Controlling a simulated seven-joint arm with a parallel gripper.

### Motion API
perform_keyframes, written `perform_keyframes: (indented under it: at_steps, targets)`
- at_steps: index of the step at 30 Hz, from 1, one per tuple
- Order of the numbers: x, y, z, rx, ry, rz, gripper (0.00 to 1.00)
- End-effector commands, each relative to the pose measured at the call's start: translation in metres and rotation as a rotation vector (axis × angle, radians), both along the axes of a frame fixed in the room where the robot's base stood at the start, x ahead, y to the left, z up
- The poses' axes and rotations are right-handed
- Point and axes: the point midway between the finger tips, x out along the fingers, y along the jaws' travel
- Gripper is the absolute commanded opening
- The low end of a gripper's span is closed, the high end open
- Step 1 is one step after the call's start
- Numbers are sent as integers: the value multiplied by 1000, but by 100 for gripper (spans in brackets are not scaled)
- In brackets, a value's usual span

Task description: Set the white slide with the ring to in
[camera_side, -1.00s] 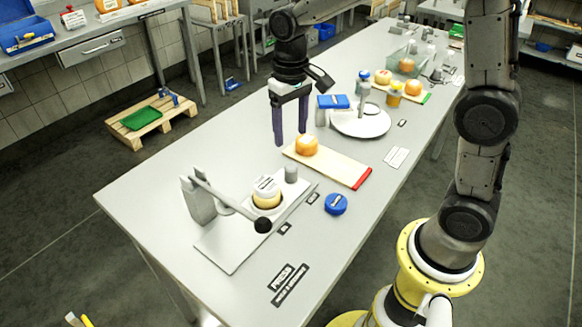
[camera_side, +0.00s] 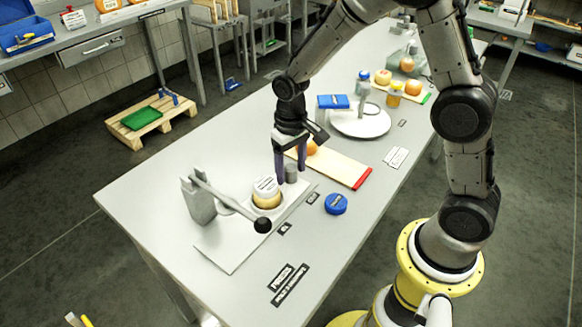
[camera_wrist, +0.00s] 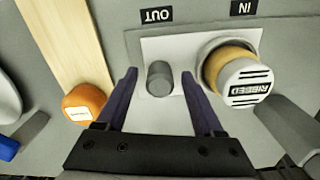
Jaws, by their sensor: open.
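The white slide (camera_wrist: 180,50) lies flat on a grey base plate (camera_side: 228,243). A short grey knob (camera_wrist: 160,78) stands at one end, and the ring (camera_wrist: 204,56) is at the other. A cheese wheel with a white top marked RIBBED (camera_wrist: 247,84) sits in the ring; it also shows in the side view (camera_side: 266,190). In the wrist view the knob is nearest the OUT label (camera_wrist: 157,14) and the ring is nearest the IN label (camera_wrist: 243,7). My gripper (camera_wrist: 158,76) is open, its fingers on either side of the knob with visible gaps.
A press lever with a black ball (camera_side: 263,225) reaches past the ring's near side. A cutting board (camera_side: 335,168) with an orange wheel (camera_wrist: 85,102) lies close to my gripper. A blue round lid (camera_side: 336,204) is at right. The table's front is mostly clear.

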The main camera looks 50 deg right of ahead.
Motion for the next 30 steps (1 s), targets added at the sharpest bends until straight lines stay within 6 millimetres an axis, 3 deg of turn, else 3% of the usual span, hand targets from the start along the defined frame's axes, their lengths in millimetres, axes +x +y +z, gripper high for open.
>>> perform_keyframes:
  at_steps: [2,13,30]
  targets:
    - [0,0,0,0,0,0,66]
    - [0,0,0,0,0,0,0]
    - [0,0,1,0,-1,0,0]
